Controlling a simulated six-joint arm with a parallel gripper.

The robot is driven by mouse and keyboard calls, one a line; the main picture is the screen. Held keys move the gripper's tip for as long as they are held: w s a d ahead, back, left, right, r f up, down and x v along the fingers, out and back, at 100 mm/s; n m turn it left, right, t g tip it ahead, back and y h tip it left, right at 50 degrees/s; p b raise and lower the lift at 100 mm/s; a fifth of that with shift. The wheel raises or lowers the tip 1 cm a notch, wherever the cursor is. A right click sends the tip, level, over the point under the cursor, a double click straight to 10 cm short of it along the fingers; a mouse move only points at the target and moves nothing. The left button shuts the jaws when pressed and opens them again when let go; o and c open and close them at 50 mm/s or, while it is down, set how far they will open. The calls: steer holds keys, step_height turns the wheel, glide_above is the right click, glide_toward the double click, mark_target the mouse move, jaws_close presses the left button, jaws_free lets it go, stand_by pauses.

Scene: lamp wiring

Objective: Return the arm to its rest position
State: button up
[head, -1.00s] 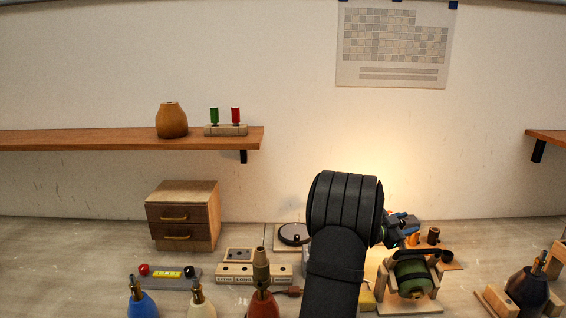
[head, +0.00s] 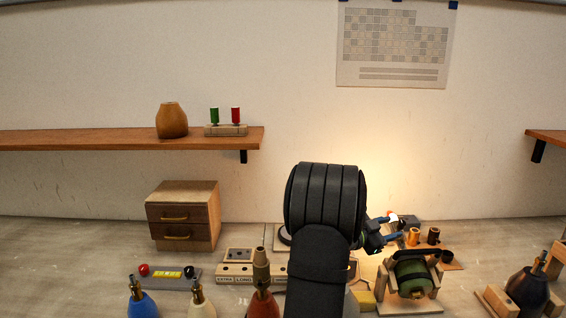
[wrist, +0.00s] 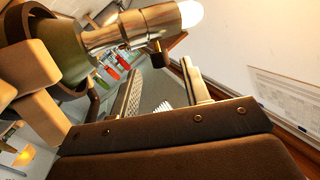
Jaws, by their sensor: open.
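My gripper (head: 393,229) is open with nothing between its blue fingers, left of the small copper-coloured cylinders in the head view. Its two fingers also show apart in the wrist view (wrist: 162,95). My dark arm stands in front of part of the bench. A glowing bulb (wrist: 190,13) in a metal socket (wrist: 135,30) shows at the top of the wrist view, close to the fingers. A green rounded body in a wooden holder (wrist: 35,85) is at its left. In the head view, warm light falls on the wall behind my arm.
A green cylinder in a wooden cradle (head: 411,277) stands right of my arm. Copper-coloured cylinders (head: 414,236) stand behind it. Several bulb-shaped pieces line the front, including a blue one (head: 142,304) and a red one (head: 263,304). A drawer box (head: 183,216) stands at the left, below a shelf (head: 90,139).

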mark_target(404, 224)
steer(key=f+v, duration=0.1)
steer(key=v, duration=0.9)
steer(key=x, duration=1.1)
steer(key=r+x, duration=0.1)
steer(key=x, duration=0.5)
steer(key=shift+d, duration=0.2)
steer(key=shift+r+n+t, duration=0.1)
steer(key=shift+n+t, duration=0.3)
steer(key=shift+t, duration=0.2)
steer(key=shift+w+n+t, duration=0.1)
steer(key=shift+n+t, duration=0.2)
steer(key=shift+t, duration=0.1)
steer(key=v, duration=1.8)
steer(key=w+d+r+m+t+y, duration=0.2)
steer(key=w+d+r+m+y, duration=0.3)
steer(key=d+m+y, duration=0.2)
steer(key=shift+w+d+r+m+t, duration=0.2)
steer(key=shift+d+r+m+t, duration=0.15)
steer(key=shift+d, duration=0.6)
